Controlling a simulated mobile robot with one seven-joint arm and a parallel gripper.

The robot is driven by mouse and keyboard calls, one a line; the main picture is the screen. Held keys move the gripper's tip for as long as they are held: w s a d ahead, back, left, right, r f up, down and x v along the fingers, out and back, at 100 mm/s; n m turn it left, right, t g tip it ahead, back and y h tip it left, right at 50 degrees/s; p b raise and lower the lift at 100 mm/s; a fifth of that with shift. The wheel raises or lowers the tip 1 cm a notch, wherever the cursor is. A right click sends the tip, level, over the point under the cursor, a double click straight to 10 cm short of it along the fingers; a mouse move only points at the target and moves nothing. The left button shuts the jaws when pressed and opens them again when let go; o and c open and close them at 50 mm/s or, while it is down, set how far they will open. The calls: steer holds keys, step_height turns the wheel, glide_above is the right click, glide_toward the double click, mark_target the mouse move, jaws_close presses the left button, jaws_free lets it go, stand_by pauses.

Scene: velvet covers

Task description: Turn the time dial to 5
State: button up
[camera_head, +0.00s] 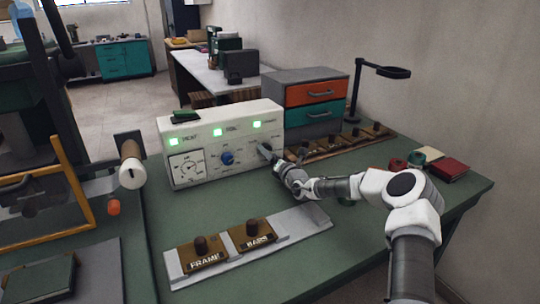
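A white control box (178,139) stands on the green bench. Its front carries a square white gauge (187,165) at left, a blue knob (227,158) ringed by markings in the middle, and another marked dial area at right.
Three green lights glow along the box top. A grey cabinet (297,77) with orange and teal drawers stands behind right. A metal plate (318,216) with FRAME and BARS blocks lies in front. A red book (449,170) lies at right. Bench between box and plate is clear.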

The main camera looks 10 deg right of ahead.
jaws_close()
steer(key=shift+r+p, duration=0.1)
steer(key=shift+p, duration=0.2)
